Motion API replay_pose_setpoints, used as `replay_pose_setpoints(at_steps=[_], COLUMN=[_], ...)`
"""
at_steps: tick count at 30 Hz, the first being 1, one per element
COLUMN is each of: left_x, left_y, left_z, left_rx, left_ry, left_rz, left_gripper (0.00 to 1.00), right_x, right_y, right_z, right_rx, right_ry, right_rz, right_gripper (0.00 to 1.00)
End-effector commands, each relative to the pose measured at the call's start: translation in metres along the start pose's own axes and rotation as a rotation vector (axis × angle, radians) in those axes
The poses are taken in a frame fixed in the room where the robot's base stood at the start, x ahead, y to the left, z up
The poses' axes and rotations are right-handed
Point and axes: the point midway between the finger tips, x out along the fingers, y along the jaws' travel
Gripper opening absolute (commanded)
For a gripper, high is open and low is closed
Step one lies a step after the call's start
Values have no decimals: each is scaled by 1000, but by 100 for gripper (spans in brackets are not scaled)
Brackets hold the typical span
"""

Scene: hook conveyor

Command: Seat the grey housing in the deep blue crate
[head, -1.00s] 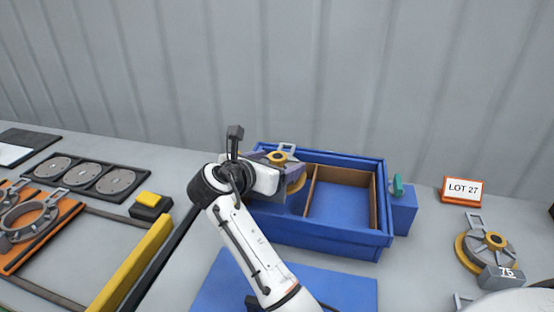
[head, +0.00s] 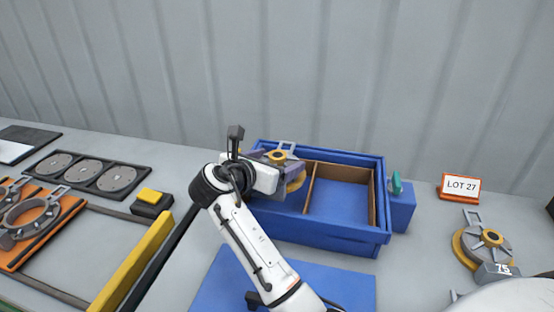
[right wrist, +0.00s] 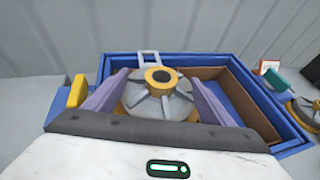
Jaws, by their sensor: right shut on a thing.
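My right gripper (head: 280,170) is shut on the grey housing (right wrist: 158,98), with a purple finger on either side of it. The housing is round and ribbed, with an orange-yellow hub and a grey loop handle at its far side. In the head view the housing (head: 278,155) is at the left compartment of the deep blue crate (head: 330,236), partly hidden by the gripper. I cannot tell whether it touches the crate floor. The crate also shows around it in the right wrist view (right wrist: 190,59). My left gripper is not in view.
A brown divider (head: 310,187) bounds the crate's empty right compartment. A blue block with a teal part (head: 402,208) adjoins the crate's right side. Another housing (head: 482,246) and a LOT 27 sign (head: 460,187) stand right. A black-yellow block (head: 152,203) stands left.

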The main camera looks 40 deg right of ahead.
Motion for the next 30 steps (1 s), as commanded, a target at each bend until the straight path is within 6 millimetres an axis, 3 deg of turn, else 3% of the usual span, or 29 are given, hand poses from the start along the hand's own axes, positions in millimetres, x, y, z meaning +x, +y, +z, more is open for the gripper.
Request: replay_pose_setpoints(at_steps=[30], left_x=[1], left_y=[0], left_z=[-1], left_rx=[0], left_ry=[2], left_rz=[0], left_gripper=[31], right_x=[5], right_y=[0], right_z=[-11], right_rx=[2], right_ry=[-4], right_rz=[1], right_gripper=[40])
